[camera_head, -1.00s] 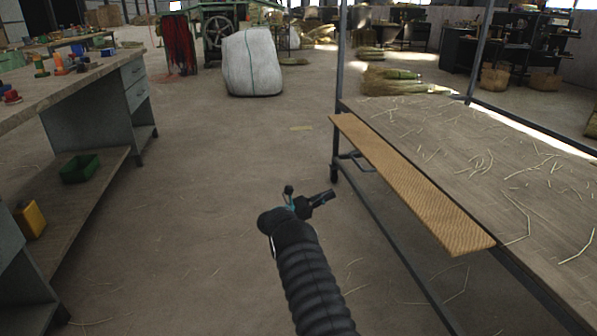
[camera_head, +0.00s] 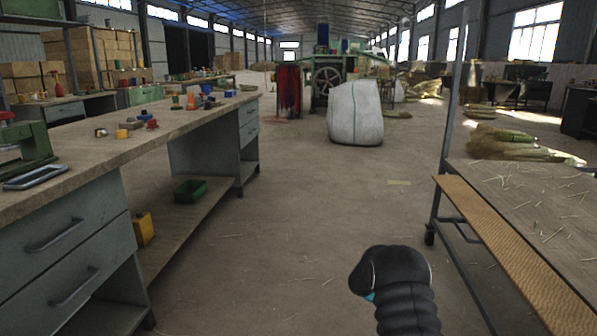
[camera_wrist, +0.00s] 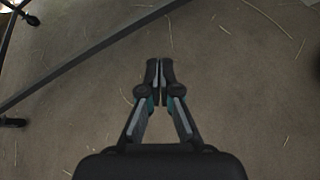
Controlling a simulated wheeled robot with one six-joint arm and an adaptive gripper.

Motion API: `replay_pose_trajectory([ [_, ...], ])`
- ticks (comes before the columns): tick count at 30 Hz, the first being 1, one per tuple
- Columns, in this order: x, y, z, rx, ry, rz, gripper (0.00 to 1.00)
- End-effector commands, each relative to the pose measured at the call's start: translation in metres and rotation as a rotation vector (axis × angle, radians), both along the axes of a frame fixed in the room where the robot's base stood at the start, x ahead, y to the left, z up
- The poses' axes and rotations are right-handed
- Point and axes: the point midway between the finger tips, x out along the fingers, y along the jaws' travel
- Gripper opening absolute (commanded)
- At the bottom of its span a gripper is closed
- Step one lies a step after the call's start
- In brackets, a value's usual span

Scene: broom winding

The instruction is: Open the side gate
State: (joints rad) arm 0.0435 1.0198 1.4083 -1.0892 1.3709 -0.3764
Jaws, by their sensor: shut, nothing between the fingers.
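A long tan, woven-looking panel (camera_head: 505,240) runs along the left edge of the work table (camera_head: 540,200) at the right of the head view. It may be the side gate; I cannot tell its latch or hinge. My gripper shows in the wrist view (camera_wrist: 160,68) with its fingertips together and nothing between them. It hangs over bare floor, apart from the panel. In the head view only my black ribbed arm shows at the bottom, and the fingers are hidden.
A long workbench (camera_head: 80,170) with drawers fills the left. A green bin (camera_head: 190,190) and a yellow container (camera_head: 144,230) sit on its lower shelf. A white sack (camera_head: 355,113) stands ahead. The aisle floor between is open. A dark table-frame bar (camera_wrist: 90,50) crosses the wrist view.

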Motion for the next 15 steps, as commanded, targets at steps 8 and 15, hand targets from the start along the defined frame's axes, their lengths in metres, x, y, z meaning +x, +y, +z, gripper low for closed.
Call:
replay_pose_trajectory([
  [8, -0.063, 0.049, 0.054, 0.237, -0.237, -0.210, 0.00],
  [15, -0.115, 0.092, 0.101, 0.401, -0.423, -0.382, 0.00],
])
